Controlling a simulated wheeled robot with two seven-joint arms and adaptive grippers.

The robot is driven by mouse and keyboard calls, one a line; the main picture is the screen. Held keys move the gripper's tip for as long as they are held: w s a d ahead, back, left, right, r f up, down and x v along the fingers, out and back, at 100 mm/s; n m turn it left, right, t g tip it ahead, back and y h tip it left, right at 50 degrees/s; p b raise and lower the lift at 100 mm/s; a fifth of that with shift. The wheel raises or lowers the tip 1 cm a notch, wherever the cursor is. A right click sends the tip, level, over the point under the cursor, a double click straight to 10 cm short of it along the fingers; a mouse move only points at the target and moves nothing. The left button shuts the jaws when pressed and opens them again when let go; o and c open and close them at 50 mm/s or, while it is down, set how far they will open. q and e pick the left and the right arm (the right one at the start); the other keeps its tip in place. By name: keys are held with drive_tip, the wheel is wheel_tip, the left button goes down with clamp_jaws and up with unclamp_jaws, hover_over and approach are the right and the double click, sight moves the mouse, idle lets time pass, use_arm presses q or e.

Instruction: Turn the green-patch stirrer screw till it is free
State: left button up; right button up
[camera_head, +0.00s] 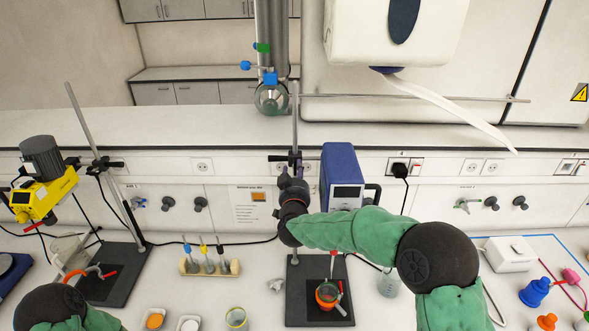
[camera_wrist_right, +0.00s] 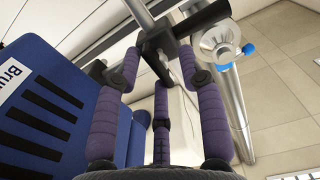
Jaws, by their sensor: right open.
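My right gripper (camera_head: 292,176) reaches in from the right with its purple fingers up at the clamp (camera_head: 285,158) on the middle stand's rod (camera_head: 295,120). In the right wrist view the gripper (camera_wrist_right: 166,62) is open, its fingers spread on both sides of and below the dark clamp (camera_wrist_right: 178,32). I cannot tell whether the fingers touch it. A yellow stirrer motor (camera_head: 50,195) hangs on the left stand (camera_head: 85,130). I cannot make out a green patch on any screw. My left arm shows at the lower left; its gripper is out of view.
A blue instrument (camera_head: 341,165) stands close right of the middle stand.

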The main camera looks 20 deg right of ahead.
drive_tip(key=v, duration=1)
